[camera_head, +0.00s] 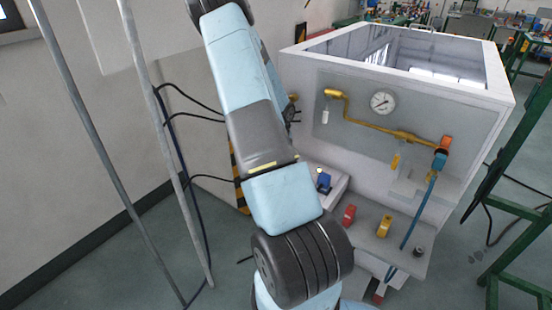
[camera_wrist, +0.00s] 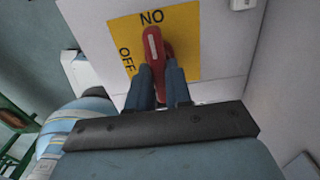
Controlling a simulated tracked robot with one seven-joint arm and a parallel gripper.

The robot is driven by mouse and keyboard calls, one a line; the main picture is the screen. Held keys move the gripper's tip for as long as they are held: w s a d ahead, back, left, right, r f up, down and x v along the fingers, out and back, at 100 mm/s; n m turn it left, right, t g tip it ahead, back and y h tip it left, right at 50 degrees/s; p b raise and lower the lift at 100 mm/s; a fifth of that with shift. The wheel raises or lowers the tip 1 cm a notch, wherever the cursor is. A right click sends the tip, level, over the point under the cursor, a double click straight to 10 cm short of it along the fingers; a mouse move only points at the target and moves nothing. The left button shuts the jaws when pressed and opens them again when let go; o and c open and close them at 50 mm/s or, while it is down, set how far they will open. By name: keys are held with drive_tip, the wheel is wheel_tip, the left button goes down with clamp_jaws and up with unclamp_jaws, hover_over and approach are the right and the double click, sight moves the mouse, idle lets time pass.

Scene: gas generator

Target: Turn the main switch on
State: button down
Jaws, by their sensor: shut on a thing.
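The main switch shows in the wrist view as a red handle (camera_wrist: 152,48) on a yellow plate (camera_wrist: 190,25) fixed to a pale panel. The plate carries the word ON, seen upside down at the top, and OFF at the left. The handle's far end lies just below the ON label. My gripper (camera_wrist: 160,74) is shut on the red handle, with one dark finger on each side of it. In the head view my arm hides the gripper, and I cannot make out the switch there.
The white generator cabinet (camera_head: 300,62) stands to the right of my arm in the head view, with a gauge (camera_head: 383,102), yellow piping and a lower shelf of red and yellow parts. Metal poles (camera_head: 150,110) and hanging cables are at the left. A green frame (camera_head: 520,215) is at the right.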

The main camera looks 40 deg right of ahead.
drive_tip(key=shift+w+d+r, duration=0.1)
drive_tip(key=shift+d, duration=0.05)
drive_tip(key=c, duration=1)
unclamp_jaws()
drive_tip(key=shift+w, duration=0.1)
drive_tip(key=shift+c, duration=0.2)
drive_tip(key=shift+r, duration=0.15)
wheel_tip(320, 180, up, 13)
drive_tip(key=shift+r, duration=0.1)
drive_tip(key=shift+a+r, duration=0.1)
drive_tip(key=shift+a, duration=0.1)
